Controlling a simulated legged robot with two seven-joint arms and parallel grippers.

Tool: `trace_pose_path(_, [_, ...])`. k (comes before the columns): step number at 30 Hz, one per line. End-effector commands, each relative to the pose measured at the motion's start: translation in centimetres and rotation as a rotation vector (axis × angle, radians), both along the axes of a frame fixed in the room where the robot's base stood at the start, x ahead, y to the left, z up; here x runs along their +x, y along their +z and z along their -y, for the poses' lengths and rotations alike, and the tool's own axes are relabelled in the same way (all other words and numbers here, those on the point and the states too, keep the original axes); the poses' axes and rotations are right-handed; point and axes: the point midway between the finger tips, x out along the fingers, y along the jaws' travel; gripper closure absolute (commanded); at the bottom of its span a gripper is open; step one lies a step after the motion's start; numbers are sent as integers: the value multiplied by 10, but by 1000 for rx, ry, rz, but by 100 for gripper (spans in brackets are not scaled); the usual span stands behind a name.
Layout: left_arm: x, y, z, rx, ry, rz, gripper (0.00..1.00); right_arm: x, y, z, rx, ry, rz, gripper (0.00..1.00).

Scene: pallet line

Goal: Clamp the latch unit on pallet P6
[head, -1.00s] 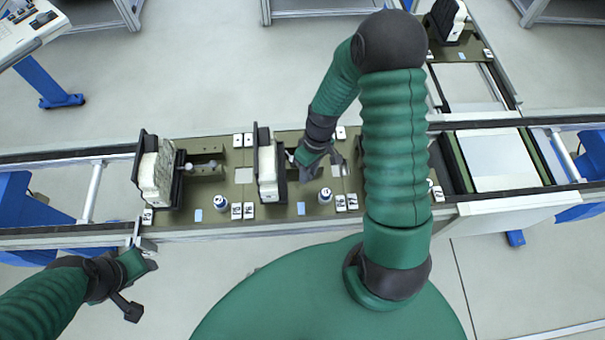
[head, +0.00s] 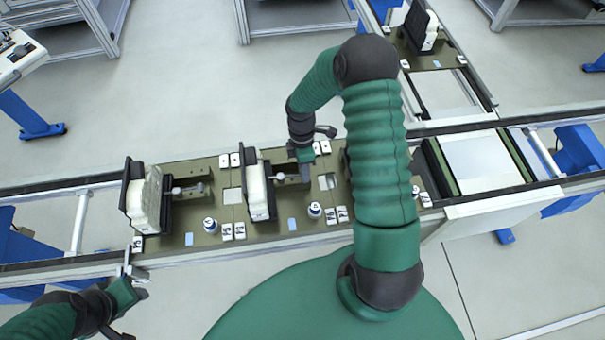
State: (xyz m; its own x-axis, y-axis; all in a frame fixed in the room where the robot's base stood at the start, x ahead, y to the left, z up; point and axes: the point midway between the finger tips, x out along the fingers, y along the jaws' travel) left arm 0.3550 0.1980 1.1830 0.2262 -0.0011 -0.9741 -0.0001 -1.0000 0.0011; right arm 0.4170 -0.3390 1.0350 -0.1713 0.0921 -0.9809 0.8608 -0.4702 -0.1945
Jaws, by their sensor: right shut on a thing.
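A pale latch unit with a black back plate (head: 257,190) stands upright on the middle pallet (head: 268,229). A metal toggle clamp (head: 283,178) lies to its right, its rod pointing at the unit. My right gripper (head: 305,174) is at the right end of this clamp and shut on its handle, which the gripper mostly hides. A second latch unit (head: 147,200) stands on the left pallet (head: 176,242), with its own clamp (head: 187,188). My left gripper (head: 138,289) is low at the left, by the front rail; its jaws are unclear. Pallet labels are too small to read.
Small white-and-blue cylinders (head: 210,225) (head: 315,210) stand on the pallets. My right arm hides part of the line. Another unit (head: 420,30) stands on the far branch conveyor. A pale plate (head: 482,162) lies at right.

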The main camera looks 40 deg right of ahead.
Motion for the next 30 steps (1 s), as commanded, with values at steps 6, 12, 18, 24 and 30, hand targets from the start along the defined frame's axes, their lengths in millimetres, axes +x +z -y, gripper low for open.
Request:
trace_pose_path(6, [0, 2, 0, 0, 0, 0, 55, 6, 1, 7, -4, 103, -1, 100])
trace_pose_path(12, [0, 2, 0, 0, 0, 0, 55, 9, 1, 9, -4, 150, -1, 100])
trace_pose_path(18, [0, 2, 0, 0, 0, 0, 55, 11, 1, 10, -5, 163, 0, 100])
trace_pose_path(24, [0, 2, 0, 0, 0, 0, 55, 11, 1, 10, -6, 161, 1, 100])
trace_pose_path(30, [0, 2, 0, 0, 0, 0, 55, 11, 1, 9, -5, 161, 2, 59])
